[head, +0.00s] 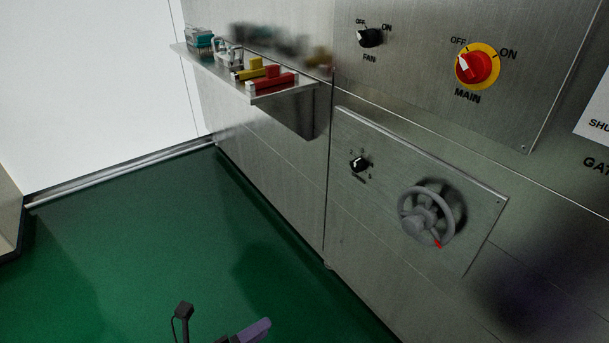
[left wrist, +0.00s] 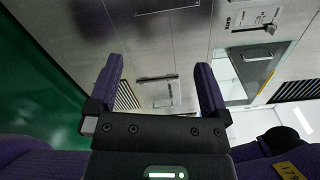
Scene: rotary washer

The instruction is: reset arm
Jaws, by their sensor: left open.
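My left gripper (head: 250,331) shows only partly at the bottom edge of the head view, above the green floor. One purple finger and a small dark camera-like part on a thin stalk can be seen there. In the left wrist view, my left gripper (left wrist: 160,78) has its two purple fingers wide apart. Nothing is between them, and metal wall panels lie beyond. My left gripper is apart from the wall and the controls. My right gripper is in neither view.
A metal wall carries a grey handwheel (head: 425,214), a small black knob (head: 359,164), a FAN knob (head: 370,38) and a red-yellow MAIN switch (head: 477,66). A shelf (head: 285,96) juts out with red and yellow items (head: 265,75). The green floor (head: 150,240) is clear.

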